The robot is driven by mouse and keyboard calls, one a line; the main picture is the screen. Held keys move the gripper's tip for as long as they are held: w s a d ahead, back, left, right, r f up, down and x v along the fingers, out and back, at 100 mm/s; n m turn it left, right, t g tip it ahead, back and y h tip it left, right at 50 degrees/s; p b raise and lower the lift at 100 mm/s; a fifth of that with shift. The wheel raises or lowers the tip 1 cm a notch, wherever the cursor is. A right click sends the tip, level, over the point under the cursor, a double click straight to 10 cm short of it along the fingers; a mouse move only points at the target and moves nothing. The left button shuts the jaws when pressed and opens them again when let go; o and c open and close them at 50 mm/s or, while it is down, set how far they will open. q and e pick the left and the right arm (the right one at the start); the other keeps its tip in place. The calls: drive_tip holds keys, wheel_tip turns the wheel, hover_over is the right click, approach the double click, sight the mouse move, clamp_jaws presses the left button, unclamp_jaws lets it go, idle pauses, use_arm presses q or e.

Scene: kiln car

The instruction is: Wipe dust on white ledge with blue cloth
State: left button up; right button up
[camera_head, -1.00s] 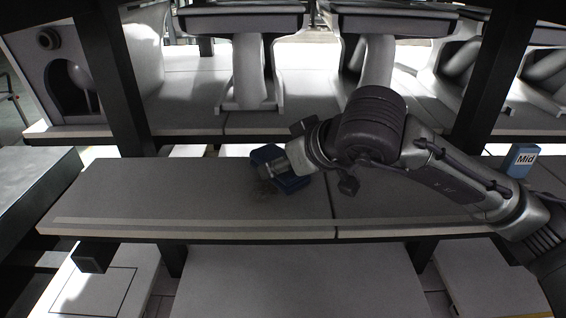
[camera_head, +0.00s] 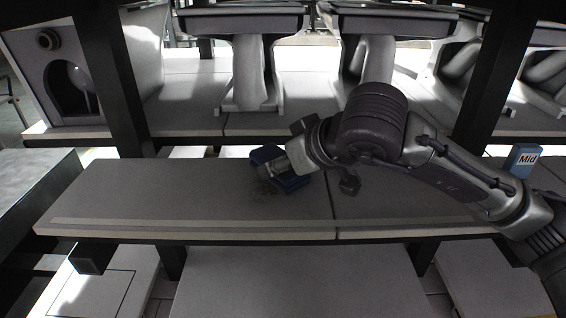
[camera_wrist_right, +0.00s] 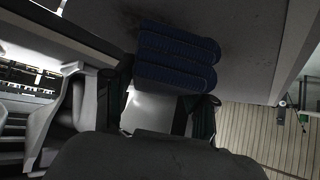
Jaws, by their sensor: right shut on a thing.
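The white ledge (camera_head: 140,195) is a long pale shelf across the head view. A patch of dark dust (camera_head: 265,188) lies on it beside and partly under the blue cloth (camera_head: 292,183). My right gripper (camera_head: 280,170) comes in from the right and is shut on the folded blue cloth, at the ledge's surface. The cloth's underside is hidden. My left gripper is not in view.
Dark posts (camera_head: 112,80) and (camera_head: 495,80) stand behind the ledge. An upper deck (camera_head: 190,122) behind holds large white ceramic pieces (camera_head: 250,75). A blue block marked "Mid" (camera_head: 523,160) is at the right. The ledge's left part is clear.

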drive_tip(key=shift+b, duration=0.5)
drive_tip(key=shift+s+b, duration=0.35)
drive_tip(key=shift+s, duration=0.15)
drive_tip(key=s+b, duration=0.2)
drive_tip(key=s, duration=0.3)
drive_tip(key=shift+d, duration=0.15)
drive_tip(key=shift+s+d+b, duration=0.1)
drive_tip(key=shift+s+b, duration=0.65)
drive_tip(key=shift+s, duration=0.85)
drive_tip(key=shift+f+b, duration=0.9)
drive_tip(key=shift+b, duration=0.15)
